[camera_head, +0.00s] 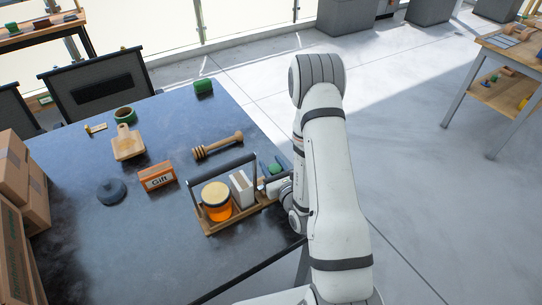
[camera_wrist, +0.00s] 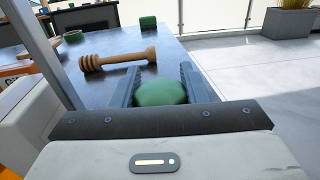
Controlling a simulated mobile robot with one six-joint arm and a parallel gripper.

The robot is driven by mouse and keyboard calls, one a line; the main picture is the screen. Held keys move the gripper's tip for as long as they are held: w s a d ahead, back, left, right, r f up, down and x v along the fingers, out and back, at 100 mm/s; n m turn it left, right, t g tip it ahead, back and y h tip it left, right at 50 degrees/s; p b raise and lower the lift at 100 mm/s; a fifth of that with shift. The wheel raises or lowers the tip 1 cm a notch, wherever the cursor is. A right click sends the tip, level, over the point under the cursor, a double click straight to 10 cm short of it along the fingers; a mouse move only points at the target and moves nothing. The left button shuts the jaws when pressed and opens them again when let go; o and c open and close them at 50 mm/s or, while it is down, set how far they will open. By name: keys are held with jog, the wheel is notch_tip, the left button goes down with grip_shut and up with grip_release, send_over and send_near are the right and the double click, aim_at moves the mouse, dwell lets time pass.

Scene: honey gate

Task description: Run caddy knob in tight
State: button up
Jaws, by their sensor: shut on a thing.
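The caddy (camera_head: 235,220) is a wooden tray with a dark handle frame, standing near the right edge of the dark table. It holds an orange honey jar (camera_head: 216,203) and a white box-like item (camera_head: 242,187). A green rounded knob (camera_head: 275,168) is at the caddy's right end. My gripper (camera_wrist: 160,88) is shut on the green knob (camera_wrist: 161,92), which sits between its two dark fingers in the wrist view. The fingers and my arm hide how the knob meets the caddy, so I cannot tell how tight it is.
A wooden honey dipper (camera_head: 218,146) lies behind the caddy. A "Gift" block (camera_head: 157,178), a dark round lid (camera_head: 111,191), a wooden piece (camera_head: 128,144) and a green block (camera_head: 204,86) are spread on the table (camera_head: 100,240). Cardboard boxes (camera_head: 22,180) stand at the left.

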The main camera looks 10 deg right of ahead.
jog(key=shift+h+p, duration=0.4)
jog(key=shift+p, duration=0.3)
jog(key=o, duration=0.7)
jog(key=shift+m, duration=0.3)
